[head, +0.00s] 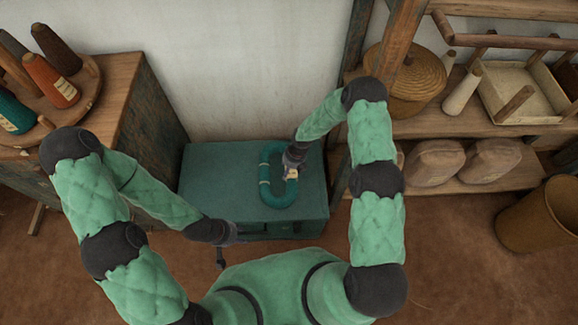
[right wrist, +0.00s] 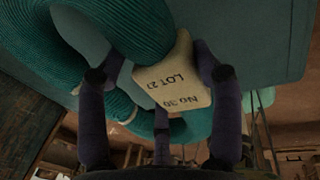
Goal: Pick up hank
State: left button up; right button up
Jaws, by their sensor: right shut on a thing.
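The hank (head: 265,183) is a teal oval loop of ribbed yarn lying on a teal-painted low bench (head: 215,180). A cream paper label (right wrist: 172,77) printed "LOT 27" and "NO 30" wraps one side of it. The hank's coils (right wrist: 78,45) fill much of the right wrist view. My right gripper (head: 291,172) is shut on the hank at the label, with dark fingers on both sides of it. The hank still appears to rest on the bench top. My left gripper (head: 229,250) is empty at the bench's front left edge, and its fingers look apart.
A wooden cabinet (head: 140,110) with yarn cones on a round tray stands at left. A dark upright post (head: 350,120) and shelves with a lidded basket (head: 412,80) and sacks (head: 435,162) stand at right. A tall bin (head: 540,215) is on the floor.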

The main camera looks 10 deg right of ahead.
aim_at(289, 175)
jog(key=s+r, duration=0.1)
jog(key=r, duration=0.1)
jog(key=s+r, duration=0.1)
jog(key=s, duration=0.1)
jog(key=shift+s+a+r+p, duration=0.1)
jog(key=shift+a+r+p, duration=0.25)
jog(key=shift+a+r, duration=0.05)
pick_arm(q)
jog(key=shift+b, duration=0.8)
pick_arm(e)
jog(key=shift+s+a+r, duration=0.35)
jog(key=shift+s+r, duration=0.2)
jog(key=shift+s, duration=0.75)
jog(key=shift+s+a+r, duration=0.3)
jog(key=shift+s+r, duration=0.2)
jog(key=shift+s, duration=0.8)
jog(key=shift+s+a+r, duration=0.35)
jog(key=shift+s+r, duration=0.2)
jog(key=shift+s, duration=0.75)
